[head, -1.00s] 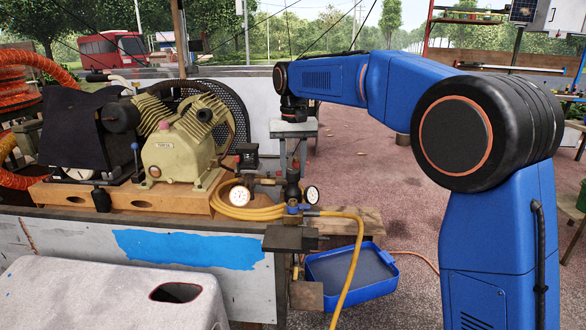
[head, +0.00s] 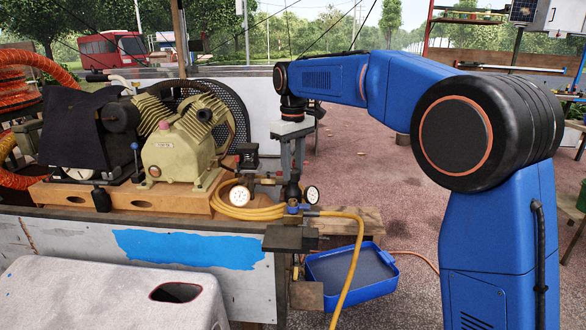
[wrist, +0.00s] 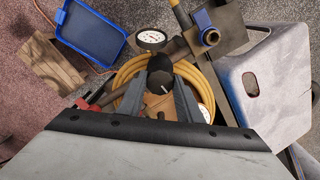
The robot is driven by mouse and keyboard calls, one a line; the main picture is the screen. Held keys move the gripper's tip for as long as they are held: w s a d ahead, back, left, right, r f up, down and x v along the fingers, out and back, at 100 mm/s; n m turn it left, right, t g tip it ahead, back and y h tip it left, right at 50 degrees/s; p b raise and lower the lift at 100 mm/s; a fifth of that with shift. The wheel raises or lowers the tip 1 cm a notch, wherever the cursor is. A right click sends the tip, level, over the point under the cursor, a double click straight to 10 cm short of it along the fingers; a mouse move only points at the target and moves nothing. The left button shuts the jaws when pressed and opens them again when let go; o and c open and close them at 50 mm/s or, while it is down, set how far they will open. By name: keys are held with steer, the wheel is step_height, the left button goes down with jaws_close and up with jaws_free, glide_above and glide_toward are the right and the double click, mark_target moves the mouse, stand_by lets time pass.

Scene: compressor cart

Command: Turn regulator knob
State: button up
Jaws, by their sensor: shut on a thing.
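The black regulator knob (head: 293,178) stands upright on top of the regulator beside the compressor. In the wrist view the knob (wrist: 160,80) shows as a dark round cap with a small pale mark. My gripper (head: 293,168) points straight down over it, with its grey fingers on either side. In the wrist view the fingers of my gripper (wrist: 159,98) close around the knob. Two white gauges flank the regulator, a left one (head: 239,196) and a right one (head: 312,195). The knob's lower part is partly hidden by the fingers in the wrist view.
A coiled yellow hose (head: 250,211) lies around the regulator, and a blue valve handle (head: 297,209) sits just below. The beige compressor (head: 180,155) is close to the left. A blue tray (head: 350,270) lies lower right. Open floor lies behind on the right.

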mark_target(293, 170)
steer(key=shift+n, duration=0.5)
steer(key=o, duration=1)
steer(key=shift+o, duration=0.2)
steer(key=shift+r, duration=0.15)
step_height(293, 170, up, 17)
steer(key=shift+r, duration=0.1)
